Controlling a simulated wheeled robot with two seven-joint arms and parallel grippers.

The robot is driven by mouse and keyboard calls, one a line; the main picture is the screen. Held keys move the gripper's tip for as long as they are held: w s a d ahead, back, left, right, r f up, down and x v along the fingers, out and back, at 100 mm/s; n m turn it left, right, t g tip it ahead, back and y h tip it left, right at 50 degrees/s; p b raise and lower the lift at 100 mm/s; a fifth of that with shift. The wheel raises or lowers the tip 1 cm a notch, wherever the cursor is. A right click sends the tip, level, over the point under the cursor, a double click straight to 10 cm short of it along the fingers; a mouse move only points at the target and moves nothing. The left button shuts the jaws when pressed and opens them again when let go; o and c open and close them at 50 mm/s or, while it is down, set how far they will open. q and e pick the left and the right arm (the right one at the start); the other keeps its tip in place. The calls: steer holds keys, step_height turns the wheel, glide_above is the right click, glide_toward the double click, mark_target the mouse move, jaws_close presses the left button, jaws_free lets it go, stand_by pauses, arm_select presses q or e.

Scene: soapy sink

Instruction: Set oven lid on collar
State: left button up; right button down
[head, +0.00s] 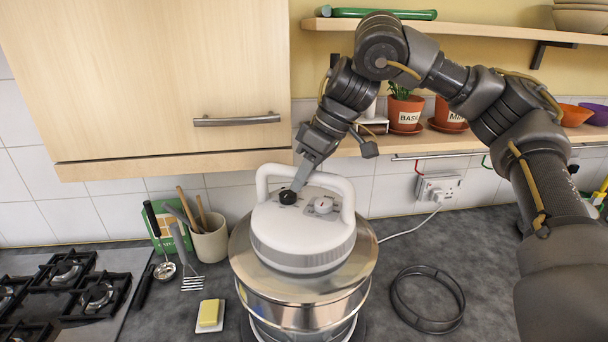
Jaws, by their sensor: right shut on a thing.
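The oven lid (303,240) is a white, round housing with a raised handle, a black knob and a white dial. A wide shiny rim (250,272) spreads around its base. The steel collar (300,316) is directly below it, on a pot-like base whose lower part is cut off by the frame. The lid looks about level and centred over the collar; I cannot tell whether they touch. My left gripper is not in view.
A dark ring stand (428,299) lies on the counter at right. Butter on a dish (210,315), a utensil crock (210,238) and a gas hob (70,290) are at left. A wooden cabinet (150,80) and a shelf with potted herbs (405,112) hang above. A white cord (410,231) runs to the socket.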

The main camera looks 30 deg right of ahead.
steer(key=shift+f, duration=0.35)
stand_by(0.5)
steer(key=c, duration=1.2)
jaws_free()
steer(key=shift+s, duration=0.1)
steer(key=shift+o, duration=0.2)
steer(key=shift+f, duration=0.15)
steer(key=v, duration=1.1)
steer(key=shift+b, duration=0.45)
steer(key=shift+a, duration=0.1)
